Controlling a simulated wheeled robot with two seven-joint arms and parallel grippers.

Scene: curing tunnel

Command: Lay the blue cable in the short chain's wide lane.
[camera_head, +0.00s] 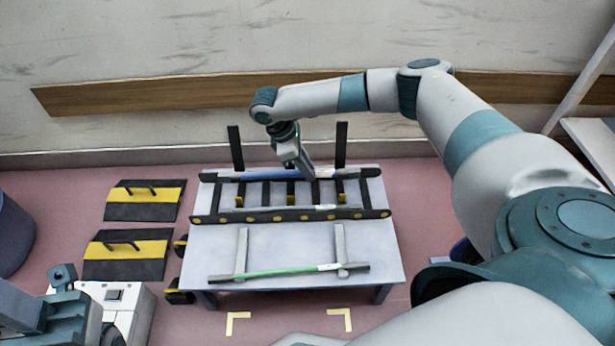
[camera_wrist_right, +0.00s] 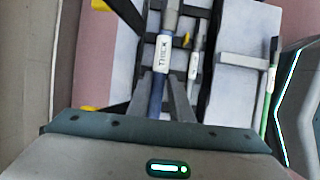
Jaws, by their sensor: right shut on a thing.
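The blue cable (camera_head: 262,174) runs left to right along the far side of the ladder-like black chain (camera_head: 263,217), which has yellow dots on its near wall. In the right wrist view the blue cable (camera_wrist_right: 157,92) carries a white label reading THICK. My right gripper (camera_head: 308,174) is shut on it, right of its middle, and hides part of it. I cannot tell whether the cable rests in a lane or hangs just above. A grey cable (camera_head: 290,210) with a white label lies in the chain's near side. Part of my left gripper (camera_head: 65,278) shows at the lower left; its fingers are unclear.
A green cable (camera_head: 275,272) lies across two grey supports on the near part of the table (camera_head: 290,245). Two dark posts (camera_head: 235,148) stand behind the chain. Black-and-yellow plates (camera_head: 125,268) lie on the floor to the left, near a white box (camera_head: 125,310).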

